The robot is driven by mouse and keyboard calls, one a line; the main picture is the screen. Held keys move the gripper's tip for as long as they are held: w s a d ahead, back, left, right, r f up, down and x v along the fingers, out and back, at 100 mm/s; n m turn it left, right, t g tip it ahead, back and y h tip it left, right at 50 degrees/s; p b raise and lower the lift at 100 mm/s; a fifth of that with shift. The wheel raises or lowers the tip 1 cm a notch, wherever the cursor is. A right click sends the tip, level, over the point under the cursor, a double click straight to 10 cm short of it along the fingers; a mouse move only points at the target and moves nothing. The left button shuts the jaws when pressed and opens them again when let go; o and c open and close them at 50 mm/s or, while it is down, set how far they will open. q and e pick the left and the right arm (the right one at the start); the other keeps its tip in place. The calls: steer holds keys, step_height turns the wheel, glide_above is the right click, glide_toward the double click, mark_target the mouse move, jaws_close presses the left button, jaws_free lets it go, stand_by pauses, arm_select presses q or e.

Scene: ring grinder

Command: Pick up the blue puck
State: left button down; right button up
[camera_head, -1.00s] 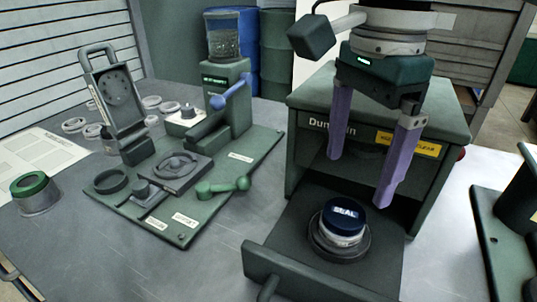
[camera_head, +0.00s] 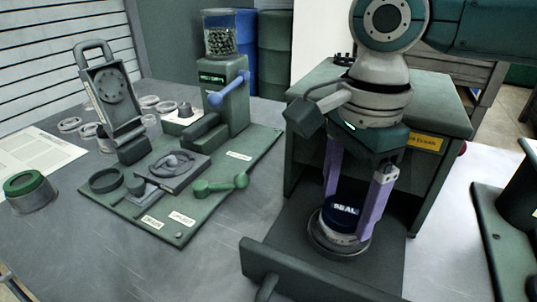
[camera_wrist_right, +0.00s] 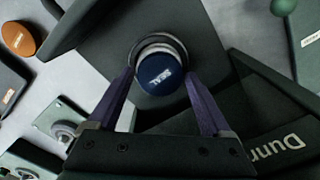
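The blue puck (camera_head: 343,212), with a white SEAL label on its dark blue top, sits upright in a round dark holder on the pulled-out drawer (camera_head: 293,243) of the green machine. It also shows in the right wrist view (camera_wrist_right: 159,76), between the fingers. My right gripper (camera_head: 345,222) points down over it with its purple fingers open, one on each side of the puck. The fingertips are very close to its sides; I cannot tell if they touch. My left gripper is not in view.
The machine body (camera_head: 425,165) stands close behind the right gripper. A green base plate (camera_head: 215,195) with a lever, clamp and press stands at left. A green-topped cup (camera_head: 30,192) and several metal rings lie further left. Another dark unit is at the right edge.

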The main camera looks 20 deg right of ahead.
steer(key=c, duration=1.3)
steer(key=shift+o, duration=0.2)
steer(key=shift+r, duration=0.15)
